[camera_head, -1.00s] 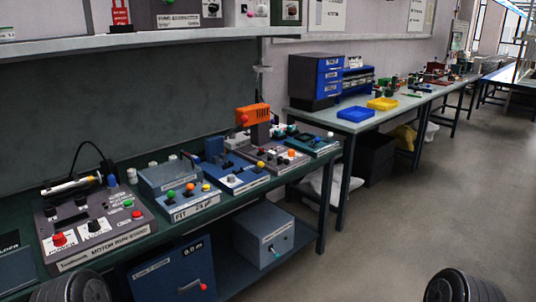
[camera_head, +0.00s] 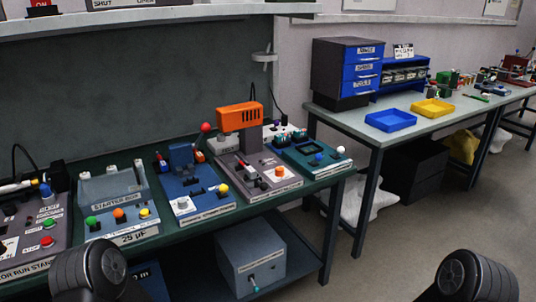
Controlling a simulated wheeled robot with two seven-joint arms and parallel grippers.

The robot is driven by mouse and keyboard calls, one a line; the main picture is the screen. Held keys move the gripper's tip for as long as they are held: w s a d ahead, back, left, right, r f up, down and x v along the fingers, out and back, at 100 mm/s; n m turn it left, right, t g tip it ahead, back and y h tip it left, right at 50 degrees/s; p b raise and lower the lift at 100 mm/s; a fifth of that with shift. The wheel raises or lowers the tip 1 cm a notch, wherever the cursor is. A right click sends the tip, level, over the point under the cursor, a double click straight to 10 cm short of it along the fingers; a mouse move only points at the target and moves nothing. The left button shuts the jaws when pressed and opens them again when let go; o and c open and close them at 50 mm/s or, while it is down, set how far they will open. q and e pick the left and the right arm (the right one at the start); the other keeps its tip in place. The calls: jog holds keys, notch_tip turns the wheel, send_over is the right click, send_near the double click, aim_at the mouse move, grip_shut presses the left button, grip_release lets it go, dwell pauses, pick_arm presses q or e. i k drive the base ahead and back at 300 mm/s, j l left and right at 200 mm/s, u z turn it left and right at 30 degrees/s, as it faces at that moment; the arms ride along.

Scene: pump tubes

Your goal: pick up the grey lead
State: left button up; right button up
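I cannot pick out a grey lead for certain in this view. The long green-topped bench (camera_head: 318,188) carries a row of electrical training units. A thin dark cable (camera_head: 22,150) loops up at the far left, and another dark cable (camera_head: 272,98) hangs down the wall behind the orange unit (camera_head: 240,117). Small coloured plugs or knobs stand on the units, too small to tell whether a lead is among them. Two dark ribbed rounded parts of my arms show at the bottom left and bottom right. Neither gripper shows.
A starter box (camera_head: 112,190) and a blue unit (camera_head: 190,172) stand on the bench. A grey box (camera_head: 250,258) sits on its lower shelf. A second table at right holds a blue tray (camera_head: 390,120), a yellow tray (camera_head: 432,108) and a drawer cabinet (camera_head: 345,75).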

aim_at(250, 172)
jog(key=i+l, duration=0.2)
jog(key=l, duration=0.15)
jog(key=i+l+u, duration=0.1)
jog(key=l, duration=0.25)
jog(key=i+l+u, duration=0.1)
jog(key=i+l, duration=0.4)
jog(key=l, duration=0.25)
jog(key=i+l+u, duration=0.1)
jog(key=l, duration=0.3)
jog(key=i+l, duration=0.2)
jog(key=l, duration=0.2)
jog(key=i+l+u, duration=0.15)
jog(key=l, duration=0.25)
